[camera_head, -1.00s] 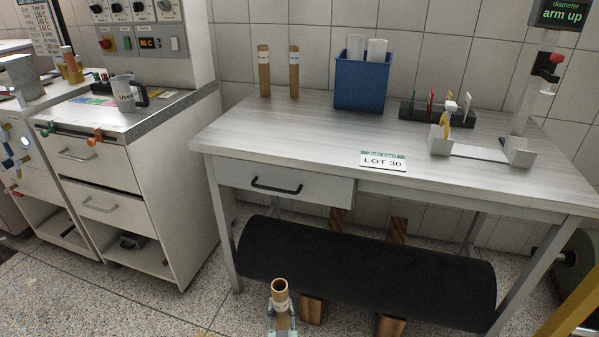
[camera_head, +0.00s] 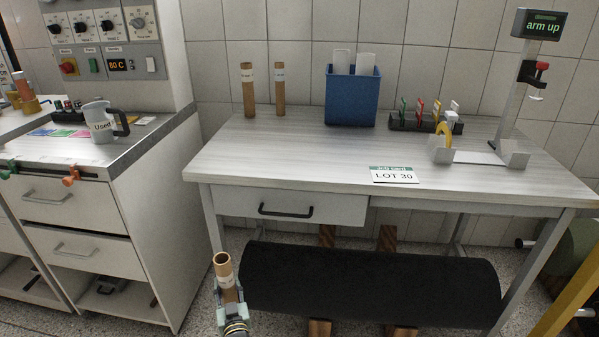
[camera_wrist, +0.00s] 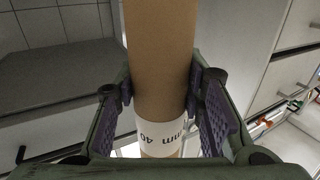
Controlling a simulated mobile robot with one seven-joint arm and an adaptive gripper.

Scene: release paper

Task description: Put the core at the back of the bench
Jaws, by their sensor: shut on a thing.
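My gripper (camera_head: 230,297) is shut on a brown cardboard core (camera_head: 223,268) with a white label band. It holds the core upright in front of the bench, below the level of the bench top. In the wrist view the core (camera_wrist: 160,60) stands between the two finger pads, and its label shows "40" and "mm" upside down. The bench (camera_head: 300,160) has a pale striped top. Two similar cores, a left one (camera_head: 249,92) and a right one (camera_head: 279,90), stand upright at the back left of the bench.
A blue bin (camera_head: 350,98) with white rolls stands at the back middle. A rack (camera_head: 410,122) with coloured tags and a measuring stand (camera_head: 512,100) are to the right. A LOT 30 card (camera_head: 394,175) lies near the front edge. A black roll (camera_head: 370,284) lies under the bench.

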